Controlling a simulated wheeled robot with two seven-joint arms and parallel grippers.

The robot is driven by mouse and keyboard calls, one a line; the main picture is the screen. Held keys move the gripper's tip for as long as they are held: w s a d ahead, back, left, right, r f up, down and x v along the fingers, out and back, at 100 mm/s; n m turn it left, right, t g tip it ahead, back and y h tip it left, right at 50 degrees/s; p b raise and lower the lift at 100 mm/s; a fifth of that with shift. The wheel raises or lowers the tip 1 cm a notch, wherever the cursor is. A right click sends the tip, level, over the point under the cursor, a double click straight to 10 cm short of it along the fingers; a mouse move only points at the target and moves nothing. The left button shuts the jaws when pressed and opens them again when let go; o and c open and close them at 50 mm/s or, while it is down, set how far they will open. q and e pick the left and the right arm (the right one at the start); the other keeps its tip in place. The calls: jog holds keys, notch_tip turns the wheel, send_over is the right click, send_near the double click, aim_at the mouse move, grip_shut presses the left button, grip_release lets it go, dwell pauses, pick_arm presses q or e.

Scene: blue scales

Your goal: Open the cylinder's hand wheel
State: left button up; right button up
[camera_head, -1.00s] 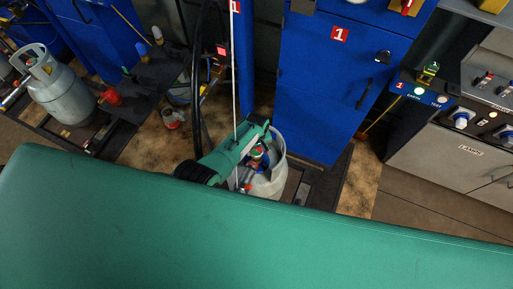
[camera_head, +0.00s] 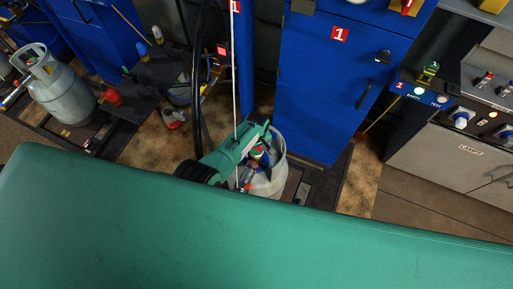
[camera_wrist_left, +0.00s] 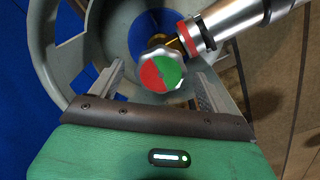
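The gas cylinder (camera_head: 277,178) is pale grey and stands on a dark base in front of a blue cabinet. Its hand wheel (camera_wrist_left: 162,70), with a red half and a green half, shows in the left wrist view at the centre of the cylinder's collar (camera_wrist_left: 42,45). My left gripper (camera_wrist_left: 160,82) is open, with one finger on each side of the wheel's lower part. Gaps show between the fingers and the wheel, so I see no grip. In the head view my left gripper (camera_head: 262,150) is over the cylinder top and partly hides the valve. My right gripper is not in view.
A silver connector with a red ring (camera_wrist_left: 228,20) joins the valve close to the right finger. Black hoses (camera_head: 197,90) hang left of my arm. The blue cabinet (camera_head: 325,85) stands close behind. Another grey cylinder (camera_head: 62,95) stands far left.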

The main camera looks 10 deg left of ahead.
aim_at(257, 150)
pick_arm(q)
jog(key=shift+r, duration=0.55)
notch_tip(257, 150, up, 13)
jog(key=p, duration=0.2)
jog(key=shift+f, duration=0.15)
dwell(0.4)
